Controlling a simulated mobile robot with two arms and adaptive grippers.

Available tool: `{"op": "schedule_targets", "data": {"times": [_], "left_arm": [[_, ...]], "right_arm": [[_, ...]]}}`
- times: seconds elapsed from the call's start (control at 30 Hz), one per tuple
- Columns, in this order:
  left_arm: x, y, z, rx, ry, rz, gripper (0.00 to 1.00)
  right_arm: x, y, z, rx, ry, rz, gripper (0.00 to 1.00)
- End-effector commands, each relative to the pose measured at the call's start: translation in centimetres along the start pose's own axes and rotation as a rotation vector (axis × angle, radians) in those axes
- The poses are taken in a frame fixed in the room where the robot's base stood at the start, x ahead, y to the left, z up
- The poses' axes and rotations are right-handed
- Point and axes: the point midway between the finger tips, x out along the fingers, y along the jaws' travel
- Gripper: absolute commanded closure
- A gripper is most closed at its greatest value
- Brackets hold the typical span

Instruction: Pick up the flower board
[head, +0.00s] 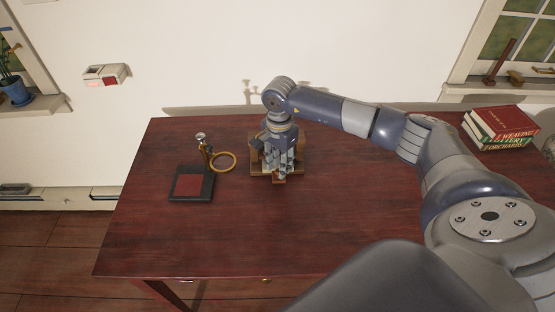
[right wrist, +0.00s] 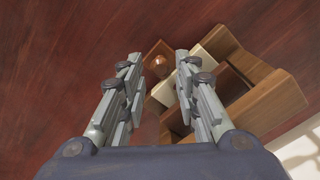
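A wooden piece (head: 257,168) stands on the dark red table, mostly hidden under my right gripper (head: 279,172). In the right wrist view it shows as stepped wooden blocks (right wrist: 262,103) with a cream panel and a small brown round part. I cannot make out a flower pattern, so I cannot tell whether it is the flower board. My right gripper (right wrist: 158,70) points down over it with its fingers apart. The round part shows between the fingertips; contact cannot be told. My left gripper is not in view.
The table (head: 220,235) is clear in front. Left of the wooden piece are a brass ring (head: 235,163), a small metal-topped item (head: 201,137) and a black box with a red top (head: 191,185). Stacked books (head: 500,124) lie at the right. A wall stands behind the table.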

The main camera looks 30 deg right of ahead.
Motion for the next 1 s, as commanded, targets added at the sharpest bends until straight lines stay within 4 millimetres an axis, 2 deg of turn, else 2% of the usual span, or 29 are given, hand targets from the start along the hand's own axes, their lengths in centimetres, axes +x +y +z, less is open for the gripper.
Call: {"op": "schedule_targets", "data": {"times": [0.17,0.4,0.53,1.0], "left_arm": [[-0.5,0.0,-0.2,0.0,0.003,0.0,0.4],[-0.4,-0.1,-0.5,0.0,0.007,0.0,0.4],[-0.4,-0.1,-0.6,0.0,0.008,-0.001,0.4],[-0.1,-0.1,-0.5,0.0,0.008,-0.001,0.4]], "right_arm": [[1.7,0.0,-0.1,0.002,0.0,0.001,0.71],[1.9,0.0,-0.1,0.001,0.001,0.0,0.71],[1.9,0.0,-0.1,0.001,0.001,-0.001,1.0],[1.4,-0.1,-0.2,0.002,0.001,-0.004,1.0]]}}
